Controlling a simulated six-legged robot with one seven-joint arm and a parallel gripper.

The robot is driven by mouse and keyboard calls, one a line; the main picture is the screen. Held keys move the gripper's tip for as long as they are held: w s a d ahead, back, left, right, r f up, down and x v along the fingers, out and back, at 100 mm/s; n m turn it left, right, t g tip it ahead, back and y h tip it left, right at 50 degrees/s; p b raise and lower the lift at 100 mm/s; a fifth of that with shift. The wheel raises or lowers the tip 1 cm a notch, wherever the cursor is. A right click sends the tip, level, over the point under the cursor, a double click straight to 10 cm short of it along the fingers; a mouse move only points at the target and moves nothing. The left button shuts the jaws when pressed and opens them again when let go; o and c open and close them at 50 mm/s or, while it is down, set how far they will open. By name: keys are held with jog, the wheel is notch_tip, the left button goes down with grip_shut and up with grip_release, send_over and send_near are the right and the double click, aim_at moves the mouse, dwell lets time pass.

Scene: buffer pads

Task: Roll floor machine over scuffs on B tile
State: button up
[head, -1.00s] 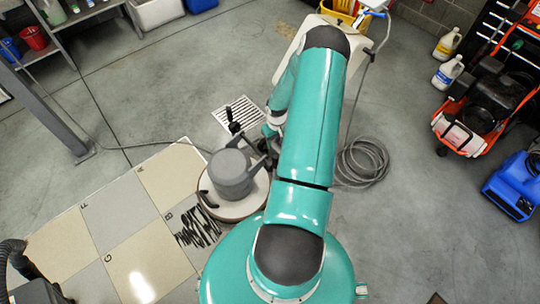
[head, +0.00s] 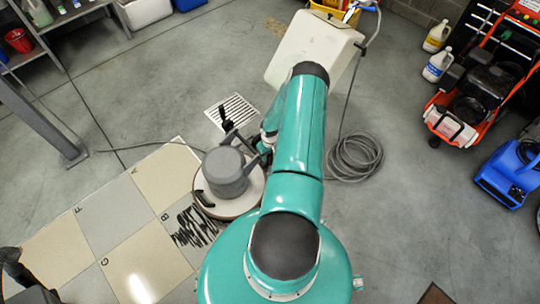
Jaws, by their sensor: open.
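The floor machine (head: 227,173) has a grey motor on a round pale base. It stands at the right edge of the tile panel, beside the black scuffs (head: 201,229) and partly over the tiles. The machine's black handle (head: 228,126) leans up and back. My teal arm reaches over and bends down behind the machine. My gripper (head: 263,150) is open by the machine's handle side, mostly hidden by my arm; contact cannot be told.
A grey cord trails left from the machine. A floor drain (head: 232,112) lies behind it. A pale tank machine (head: 312,50) and coiled hose (head: 355,157) stand behind my arm. An orange pressure washer (head: 468,108) and blue blower (head: 508,178) are right. A metal post (head: 45,125) stands left.

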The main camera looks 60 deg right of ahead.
jog(key=shift+f, duration=0.35)
grip_shut()
jog(key=shift+w+a, duration=0.1)
